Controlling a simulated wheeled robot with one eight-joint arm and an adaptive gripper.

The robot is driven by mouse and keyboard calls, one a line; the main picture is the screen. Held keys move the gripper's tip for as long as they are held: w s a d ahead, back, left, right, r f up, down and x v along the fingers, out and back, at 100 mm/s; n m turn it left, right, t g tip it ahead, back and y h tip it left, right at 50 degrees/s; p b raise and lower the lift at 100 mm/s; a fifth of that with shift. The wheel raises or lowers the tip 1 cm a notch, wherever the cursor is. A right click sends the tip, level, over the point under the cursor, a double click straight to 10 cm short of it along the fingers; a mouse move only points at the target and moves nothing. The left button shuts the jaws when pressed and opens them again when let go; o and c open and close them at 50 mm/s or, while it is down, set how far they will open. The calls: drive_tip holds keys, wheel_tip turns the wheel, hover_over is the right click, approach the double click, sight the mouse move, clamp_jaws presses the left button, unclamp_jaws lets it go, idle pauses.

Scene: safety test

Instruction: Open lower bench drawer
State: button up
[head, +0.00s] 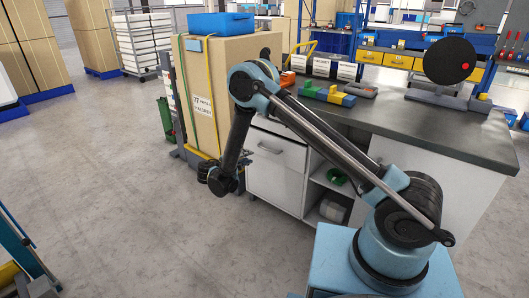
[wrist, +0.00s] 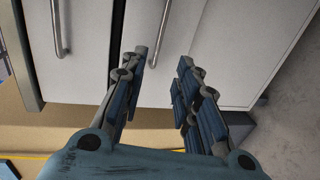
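The lower bench drawer (head: 272,187) is a white front at the left end of the workbench, partly hidden by my arm in the head view. In the wrist view its front (wrist: 207,35) appears turned sideways and looks closed, with a grey bar handle (wrist: 161,35). My gripper (wrist: 163,58) is open, its fingers on either side of the handle's near end in the picture. Contact cannot be told. In the head view my gripper (head: 241,181) is small and close to the drawer front. The upper drawer (wrist: 80,70) has its own handle (wrist: 59,30).
A tall cardboard box (head: 222,75) with a blue bin (head: 220,23) on top stands close left of the drawers. Open shelves (head: 328,185) lie right of them. The dark benchtop (head: 440,125) holds tools. The floor (head: 150,210) in front is clear.

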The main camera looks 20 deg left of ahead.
drive_tip(key=x, duration=1.5)
drive_tip(key=shift+w, duration=0.15)
drive_tip(key=shift+d, duration=0.1)
